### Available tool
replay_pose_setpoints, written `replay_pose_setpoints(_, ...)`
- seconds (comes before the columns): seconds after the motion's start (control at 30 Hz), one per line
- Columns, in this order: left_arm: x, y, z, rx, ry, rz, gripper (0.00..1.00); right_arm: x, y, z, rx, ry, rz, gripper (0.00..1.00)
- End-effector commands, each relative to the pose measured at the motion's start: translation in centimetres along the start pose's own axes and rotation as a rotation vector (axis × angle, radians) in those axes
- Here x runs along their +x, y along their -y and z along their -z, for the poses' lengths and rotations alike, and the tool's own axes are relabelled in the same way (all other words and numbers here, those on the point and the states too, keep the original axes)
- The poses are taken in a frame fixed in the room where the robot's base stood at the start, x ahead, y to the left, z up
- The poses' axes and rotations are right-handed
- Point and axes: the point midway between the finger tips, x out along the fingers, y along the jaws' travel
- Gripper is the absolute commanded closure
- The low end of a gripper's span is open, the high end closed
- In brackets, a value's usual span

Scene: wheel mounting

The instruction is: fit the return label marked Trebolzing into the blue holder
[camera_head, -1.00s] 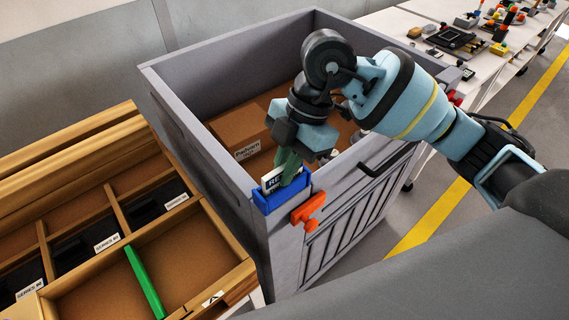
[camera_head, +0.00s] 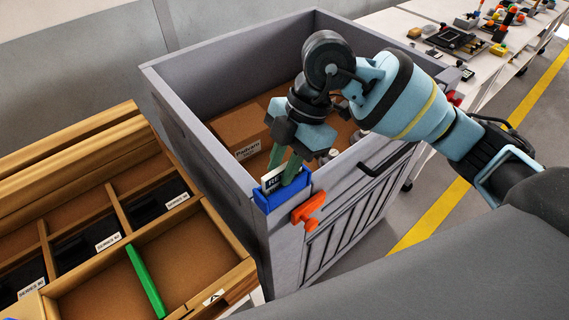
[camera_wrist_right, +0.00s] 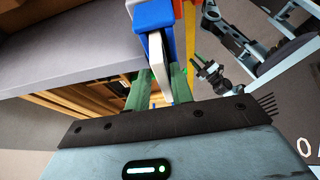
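The blue holder (camera_head: 267,202) hangs on the near corner of the grey bin's rim. A white label (camera_head: 271,182) with dark lettering starting "RE" stands in it, its upper part showing above the holder; I cannot read "Trebolzing". My right gripper (camera_head: 284,171) is just above the holder, its two green fingers spread apart around the label. In the right wrist view the label (camera_wrist_right: 160,64) sticks out of the blue holder (camera_wrist_right: 151,22) between the open fingers, with a clear gap at the left finger. The label's lower part is hidden in the holder.
The grey bin (camera_head: 218,165) holds a cardboard box (camera_head: 240,128). An orange-red handle-like part (camera_head: 308,211) is beside the holder. A wooden compartment tray (camera_head: 228,281) with a green divider (camera_head: 145,281) stands at left. Worktables with small parts are at the back right.

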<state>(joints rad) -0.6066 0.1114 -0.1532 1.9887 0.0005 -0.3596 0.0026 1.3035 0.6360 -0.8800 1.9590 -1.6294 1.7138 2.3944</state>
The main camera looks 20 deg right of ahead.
Motion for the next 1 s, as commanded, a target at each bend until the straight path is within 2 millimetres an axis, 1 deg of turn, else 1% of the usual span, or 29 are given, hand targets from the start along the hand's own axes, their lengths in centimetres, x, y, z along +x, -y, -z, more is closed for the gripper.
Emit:
replay_pose_setpoints(0.03, 0.1, 0.0, -0.4, 0.0, 0.007, -0.001, 0.64, 1.7, 0.8, -0.6, 0.011, 0.009, 0.045, 0.68)
replay_pose_setpoints(0.4, 0.1, 0.0, -0.6, 0.001, 0.01, -0.001, 0.64, 1.7, 0.8, -0.7, 0.01, 0.008, 0.049, 0.68)
replay_pose_setpoints(0.53, 0.2, 0.0, -0.8, 0.0, 0.014, -0.001, 0.64, 1.2, 0.8, -0.4, 0.008, 0.007, 0.048, 0.68)
replay_pose_setpoints(0.57, 0.2, 0.0, -0.9, 0.0, 0.016, -0.001, 0.64, 0.9, 0.8, -0.3, 0.007, 0.007, 0.048, 0.68)
replay_pose_setpoints(0.67, 0.1, 0.0, -0.6, 0.001, 0.011, -0.001, 0.64, -0.8, 0.7, -0.1, 0.008, 0.008, 0.044, 0.68)
replay_pose_setpoints(0.8, 0.0, 0.1, 0.0, 0.003, 0.001, 0.0, 0.64, -4.1, 0.4, 0.1, 0.005, 0.008, 0.034, 0.68)
replay_pose_setpoints(1.0, -0.2, 0.1, 0.6, 0.004, -0.009, 0.001, 0.64, -8.4, 0.3, 0.2, 0.004, 0.007, 0.03, 0.68)
